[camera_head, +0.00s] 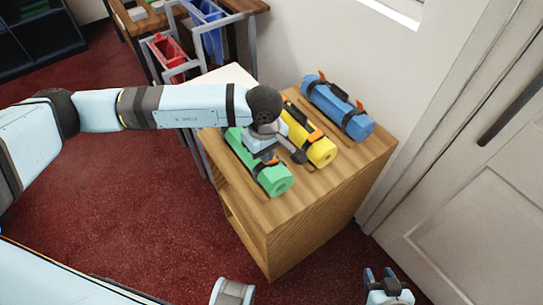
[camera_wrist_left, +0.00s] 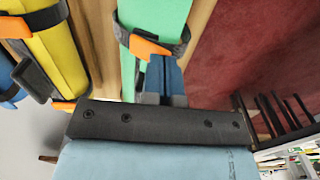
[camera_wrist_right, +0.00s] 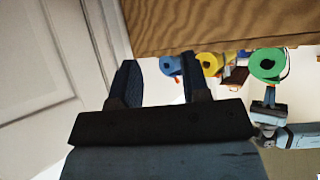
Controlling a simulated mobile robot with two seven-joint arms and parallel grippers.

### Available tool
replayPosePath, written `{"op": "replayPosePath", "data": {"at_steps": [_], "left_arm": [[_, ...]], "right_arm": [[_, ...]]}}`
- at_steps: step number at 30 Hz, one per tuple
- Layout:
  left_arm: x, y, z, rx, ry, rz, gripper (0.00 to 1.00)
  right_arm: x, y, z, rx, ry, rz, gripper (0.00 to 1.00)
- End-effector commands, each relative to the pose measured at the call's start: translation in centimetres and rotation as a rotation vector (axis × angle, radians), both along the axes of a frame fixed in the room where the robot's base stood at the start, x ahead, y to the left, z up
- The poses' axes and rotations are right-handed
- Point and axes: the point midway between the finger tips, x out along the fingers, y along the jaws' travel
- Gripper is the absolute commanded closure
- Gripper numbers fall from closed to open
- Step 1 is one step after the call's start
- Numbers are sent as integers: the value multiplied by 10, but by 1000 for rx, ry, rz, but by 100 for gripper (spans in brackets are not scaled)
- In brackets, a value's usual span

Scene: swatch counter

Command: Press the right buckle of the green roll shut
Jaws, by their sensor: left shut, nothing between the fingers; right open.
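The green roll (camera_head: 278,182) lies on the wooden counter, leftmost of three rolls, with dark straps. My left gripper (camera_head: 264,153) is shut and empty, low over the green roll, and hides its middle. In the left wrist view the shut fingertips (camera_wrist_left: 163,65) are just below an orange buckle (camera_wrist_left: 150,45) on a dark strap of the green roll (camera_wrist_left: 155,12). I cannot tell if they touch it or if the buckle is fully shut. The roll's other buckle is not clearly seen. My right gripper (camera_head: 381,275) is open and empty, in front of the counter (camera_head: 310,225).
A yellow roll (camera_head: 321,151) and a blue roll (camera_head: 340,108) with orange buckles lie beside the green one. A wall and a door (camera_head: 480,190) stand close on the right. Behind is a rack with red (camera_head: 168,55) and blue items. Red carpet is clear at left.

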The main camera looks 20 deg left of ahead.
Motion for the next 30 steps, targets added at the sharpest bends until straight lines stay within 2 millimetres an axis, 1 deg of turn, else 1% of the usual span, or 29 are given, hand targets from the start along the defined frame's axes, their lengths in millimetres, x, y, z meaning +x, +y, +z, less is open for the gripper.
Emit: {"op": "replayPosePath", "data": {"at_steps": [1, 9, 25, 30], "left_arm": [[0, 0, -3, 0, 0, 0, 100], [-1, 1, -10, 0, 0, 0, 100], [-3, 3, -25, 0, 0, 0, 100], [-3, 3, -20, 0, 0, 0, 100]], "right_arm": [[-1, 0, -5, -1, 3, 0, 57], [-1, 0, -14, -2, 8, 0, 57], [-1, 0, -28, -2, 8, 0, 57], [-1, 0, -25, -2, 7, 0, 57]]}}
